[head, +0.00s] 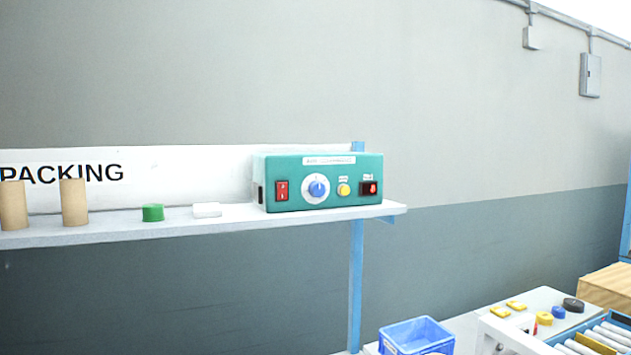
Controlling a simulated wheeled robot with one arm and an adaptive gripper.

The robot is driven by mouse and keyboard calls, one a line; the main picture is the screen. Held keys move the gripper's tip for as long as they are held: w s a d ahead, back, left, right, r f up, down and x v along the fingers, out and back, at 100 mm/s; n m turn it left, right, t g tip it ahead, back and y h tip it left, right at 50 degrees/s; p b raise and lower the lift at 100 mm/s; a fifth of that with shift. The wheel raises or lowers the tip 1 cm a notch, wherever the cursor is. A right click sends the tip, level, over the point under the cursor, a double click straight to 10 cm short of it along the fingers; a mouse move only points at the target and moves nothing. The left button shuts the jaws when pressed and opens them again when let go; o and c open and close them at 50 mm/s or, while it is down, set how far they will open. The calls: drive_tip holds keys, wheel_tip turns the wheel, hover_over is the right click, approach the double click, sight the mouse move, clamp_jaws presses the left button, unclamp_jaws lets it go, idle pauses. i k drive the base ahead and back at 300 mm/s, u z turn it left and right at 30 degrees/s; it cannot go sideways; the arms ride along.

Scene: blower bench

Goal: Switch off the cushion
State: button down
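A teal control box (320,182) with a label that seems to read "AIR CUSHIONS" stands on a shelf. Its front carries a red rocker switch (282,191) at the left and a white dial with a blue knob (318,189) beside it. A yellow round button (344,189) sits right of the dial. A dark panel with a red element (370,188) is at the far right; I cannot tell if it is lit. The rocker's position is too small to tell. My gripper is not in view.
The shelf (180,228) also holds two cardboard tubes (74,202), a green roll (153,212) and a white block (207,210), left of the box. A blue post (356,285) supports it. Lower right are a blue bin (417,335) and a bench with small items.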

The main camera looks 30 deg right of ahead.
sight(282, 187)
drive_tip(key=u, duration=0.55)
drive_tip(key=k, duration=1.35)
drive_tip(key=u, duration=1)
drive_tip(key=i, duration=1.05)
drive_tip(key=z, duration=0.5)
drive_tip(key=i, duration=0.5)
drive_tip(key=z, duration=0.6)
